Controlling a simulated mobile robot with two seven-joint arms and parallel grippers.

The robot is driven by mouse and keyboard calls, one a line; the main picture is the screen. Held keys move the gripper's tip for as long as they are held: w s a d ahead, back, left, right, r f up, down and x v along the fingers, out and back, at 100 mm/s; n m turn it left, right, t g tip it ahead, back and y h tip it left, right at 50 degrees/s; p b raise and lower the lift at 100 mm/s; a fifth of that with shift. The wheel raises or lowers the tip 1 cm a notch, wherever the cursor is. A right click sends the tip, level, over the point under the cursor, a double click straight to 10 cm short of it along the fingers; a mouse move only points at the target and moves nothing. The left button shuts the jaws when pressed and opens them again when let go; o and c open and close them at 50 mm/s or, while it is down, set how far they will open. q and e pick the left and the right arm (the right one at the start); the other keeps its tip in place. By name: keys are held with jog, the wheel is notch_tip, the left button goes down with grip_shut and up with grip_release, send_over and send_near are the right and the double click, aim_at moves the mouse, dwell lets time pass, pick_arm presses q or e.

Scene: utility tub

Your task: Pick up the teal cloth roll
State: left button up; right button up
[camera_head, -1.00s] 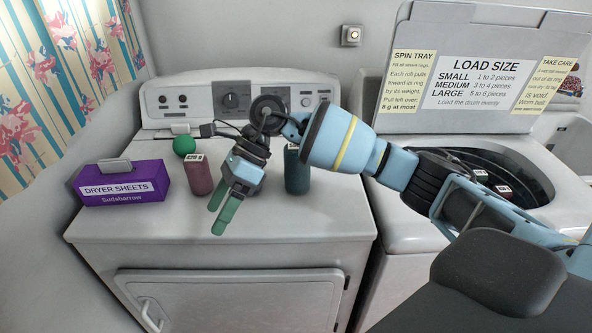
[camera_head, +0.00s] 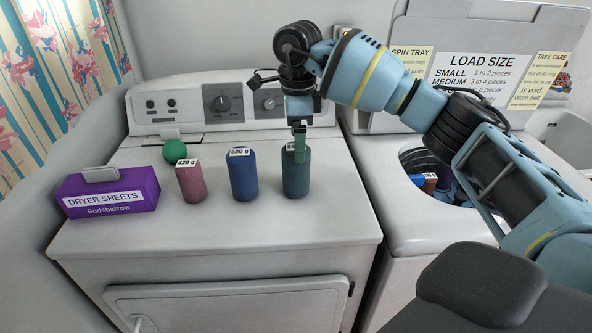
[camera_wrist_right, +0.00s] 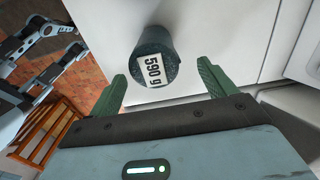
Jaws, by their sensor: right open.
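The teal cloth roll (camera_head: 296,176) stands upright on the dryer top, rightmost of three rolls. In the right wrist view the teal roll (camera_wrist_right: 153,48) shows its end with a "590 g" label. My right gripper (camera_head: 300,150) points down at the roll's top, and its green finger overlaps the roll in the head view. In the right wrist view the gripper's two fingers (camera_wrist_right: 163,82) are open, with the roll between and beyond the tips; I see no contact. My left gripper is not in view.
A blue roll (camera_head: 243,176) labelled 550 g and a pink roll (camera_head: 191,182) labelled 420 g stand to the left. A green ball (camera_head: 174,152) and a purple dryer sheets box (camera_head: 108,194) are farther left. The dryer top's front (camera_head: 220,228) is clear.

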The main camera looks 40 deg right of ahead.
aim_at(296, 165)
jog(key=shift+w+a+f, duration=0.1)
jog(key=shift+w+f, duration=0.05)
jog(key=shift+f, duration=0.8)
jog(key=shift+s+a+f+p, duration=0.15)
jog(key=shift+s+f, duration=0.05)
jog(key=shift+f, duration=1.15)
jog(key=shift+s+a+f+p, duration=0.1)
jog(key=shift+s+f+p, duration=0.05)
jog(key=shift+f, duration=1.15)
jog(key=c, duration=1.4)
jog(key=shift+r, duration=0.1)
jog(key=shift+c, duration=0.5)
jog(key=shift+r, duration=0.15)
